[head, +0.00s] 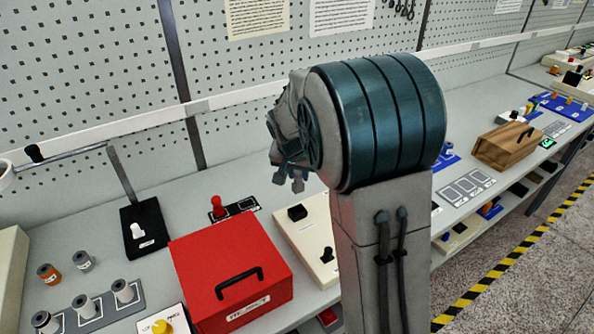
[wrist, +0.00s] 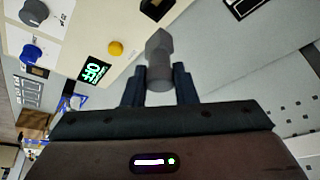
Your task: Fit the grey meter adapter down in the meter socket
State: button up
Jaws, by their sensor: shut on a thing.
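In the wrist view, my gripper (wrist: 158,88) is shut on the grey meter adapter (wrist: 159,58), a grey piece with a narrower tapered end pointing away from the palm. It is held between the two dark fingers, above a pale grey surface. In the head view, my arm blocks the middle, and I cannot make out the adapter there. I cannot tell for certain which part is the meter socket. A dark square part (wrist: 155,8) lies at the top edge of the wrist view, beyond the adapter, on or beside a cream panel.
The cream panel (wrist: 120,20) carries a blue knob (wrist: 31,53), a yellow knob (wrist: 115,48) and a green-lit display (wrist: 95,71). In the head view, a red box (head: 225,262) with a black handle stands on the bench, near a black lever base (head: 143,240).

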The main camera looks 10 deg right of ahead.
aim_at(296, 186)
jog(key=shift+f, duration=0.1)
jog(key=shift+s+f+b, duration=0.1)
jog(key=shift+f+b, duration=0.1)
jog(key=shift+b, duration=0.3)
notch_tip(296, 186, down, 5)
jog(key=b, duration=0.4)
jog(key=shift+a+f+b, duration=0.1)
jog(key=shift+f+b, duration=0.05)
jog(key=shift+b, duration=0.15)
jog(key=shift+b, duration=0.5)
dwell(1.1)
jog(key=shift+f+b, duration=1.65)
jog(key=shift+f, duration=0.1)
jog(key=o, duration=1.1)
jog(key=shift+c, duration=0.2)
